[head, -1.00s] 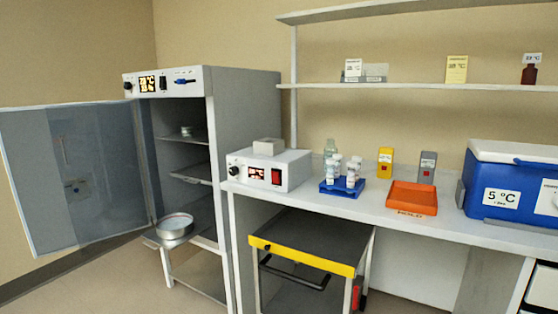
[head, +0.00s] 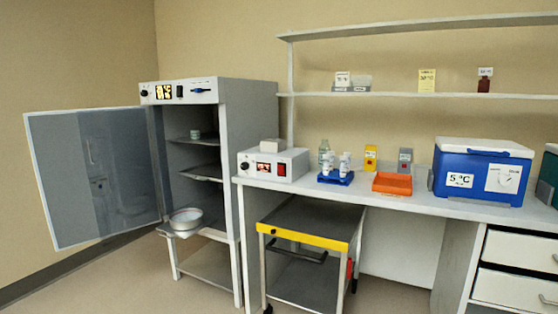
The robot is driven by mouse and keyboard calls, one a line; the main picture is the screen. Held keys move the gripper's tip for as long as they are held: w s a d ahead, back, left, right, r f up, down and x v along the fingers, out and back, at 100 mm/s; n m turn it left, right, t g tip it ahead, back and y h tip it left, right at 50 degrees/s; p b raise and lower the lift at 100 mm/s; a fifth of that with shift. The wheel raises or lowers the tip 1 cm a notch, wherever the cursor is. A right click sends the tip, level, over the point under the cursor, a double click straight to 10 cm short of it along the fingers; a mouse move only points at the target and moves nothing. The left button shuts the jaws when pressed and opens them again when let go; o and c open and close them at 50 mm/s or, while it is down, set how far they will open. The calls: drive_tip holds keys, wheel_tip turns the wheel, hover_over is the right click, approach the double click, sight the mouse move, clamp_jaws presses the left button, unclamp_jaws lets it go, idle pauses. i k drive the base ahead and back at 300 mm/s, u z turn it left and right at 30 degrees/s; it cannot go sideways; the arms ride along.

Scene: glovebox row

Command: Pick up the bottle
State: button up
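A clear, greenish bottle (head: 324,147) stands upright on the bench, partly hidden behind a blue rack (head: 336,178) of white-capped vials. A small dark brown bottle (head: 484,85) with a white label stands on the wall shelf at the upper right. I cannot tell which one the task means. My gripper is not in view.
A white heater box (head: 273,165), an orange tray (head: 392,184) and a blue cooler (head: 480,172) share the bench (head: 420,203). A yellow-edged cart (head: 305,240) stands below. The cabinet door (head: 93,175) hangs open at left, and a metal bowl (head: 186,219) sits on its lower shelf.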

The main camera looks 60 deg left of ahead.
sight(324, 146)
drive_tip(key=u, duration=1.85)
drive_tip(key=i, duration=1)
drive_tip(key=z, duration=0.05)
